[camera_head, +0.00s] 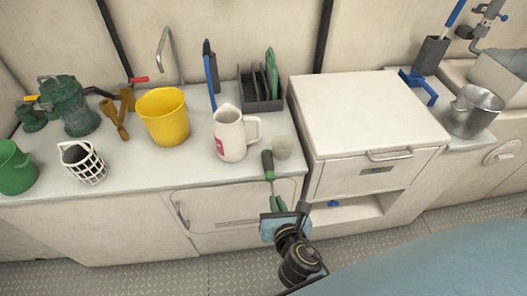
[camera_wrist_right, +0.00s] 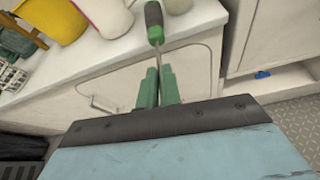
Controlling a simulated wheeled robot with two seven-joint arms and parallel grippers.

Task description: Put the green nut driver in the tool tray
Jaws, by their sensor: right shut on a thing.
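The green nut driver (camera_head: 267,163) has a dark grey and green handle and a thin shaft. My right gripper (camera_head: 278,205) is shut on its shaft, in front of the counter. The handle points away from me, by the counter's front edge. In the right wrist view the driver (camera_wrist_right: 154,22) extends beyond the two green fingers (camera_wrist_right: 158,88). I cannot identify a tool tray for certain; a dark grey slotted rack (camera_head: 262,104) stands at the back of the counter, with a green item in it. My left gripper is out of view.
A white pitcher (camera_head: 230,134) and translucent cup (camera_head: 282,147) stand close to the driver. A yellow bucket (camera_head: 164,116), white lattice holder (camera_head: 83,162) and green mug (camera_head: 15,168) stand left. A raised white cabinet (camera_head: 365,112) is right; a metal pot (camera_head: 472,112) stands beyond it.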

